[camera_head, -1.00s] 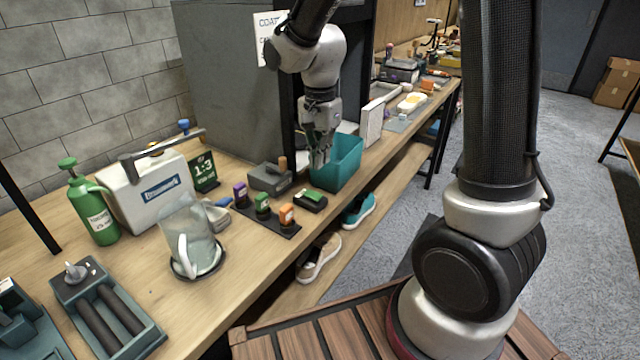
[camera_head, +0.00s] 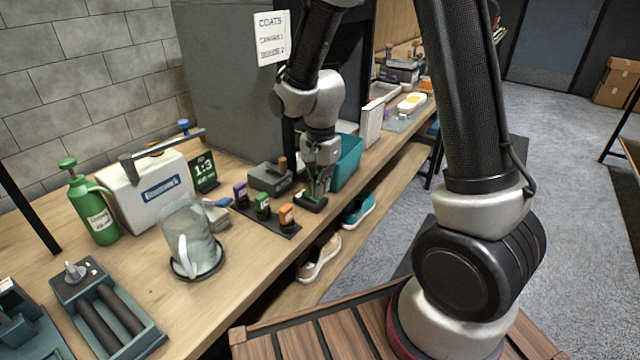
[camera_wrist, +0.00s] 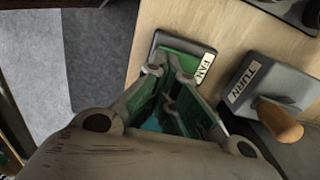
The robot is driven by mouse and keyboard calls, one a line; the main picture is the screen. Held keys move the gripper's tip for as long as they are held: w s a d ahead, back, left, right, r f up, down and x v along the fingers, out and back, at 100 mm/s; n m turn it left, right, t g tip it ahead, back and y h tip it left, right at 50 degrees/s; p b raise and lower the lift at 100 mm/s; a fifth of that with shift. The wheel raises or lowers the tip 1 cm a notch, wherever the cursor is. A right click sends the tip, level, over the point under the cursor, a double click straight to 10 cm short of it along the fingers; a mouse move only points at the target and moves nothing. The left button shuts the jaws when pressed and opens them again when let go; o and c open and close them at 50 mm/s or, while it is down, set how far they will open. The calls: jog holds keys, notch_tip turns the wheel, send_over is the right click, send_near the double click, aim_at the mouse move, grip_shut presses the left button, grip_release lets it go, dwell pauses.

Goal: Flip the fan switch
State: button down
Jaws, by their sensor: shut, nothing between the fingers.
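The fan switch is a small dark box with a green rocker and a white label reading FAN. It shows in the wrist view (camera_wrist: 186,50) and, partly behind my gripper, in the head view (camera_head: 312,205). My gripper (camera_head: 316,190) is shut and empty, pointing down at the fan switch. In the wrist view, my fingertips (camera_wrist: 172,72) overlap the near part of the switch and hide some of it. I cannot tell whether they touch it. The rocker's tilt is not clear.
A grey box labelled TURN (camera_wrist: 268,82) with a wooden knob sits beside the switch. Several small bottles stand on a dark tray (camera_head: 262,222) to the left. A teal bin (camera_head: 347,160) stands close behind my gripper. The bench's front edge is near.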

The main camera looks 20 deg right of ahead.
dwell(0.3)
jog(key=shift+w+a+r, duration=0.25)
jog(key=shift+w+a, duration=0.2)
jog(key=shift+w, duration=0.15)
jog(key=shift+d+r, duration=0.1)
jog(key=shift+r, duration=0.2)
notch_tip(320, 180, up, 13)
jog(key=s+d, duration=0.1)
jog(key=s, duration=0.1)
jog(key=shift+s+d, duration=0.15)
jog(key=shift+d, duration=0.1)
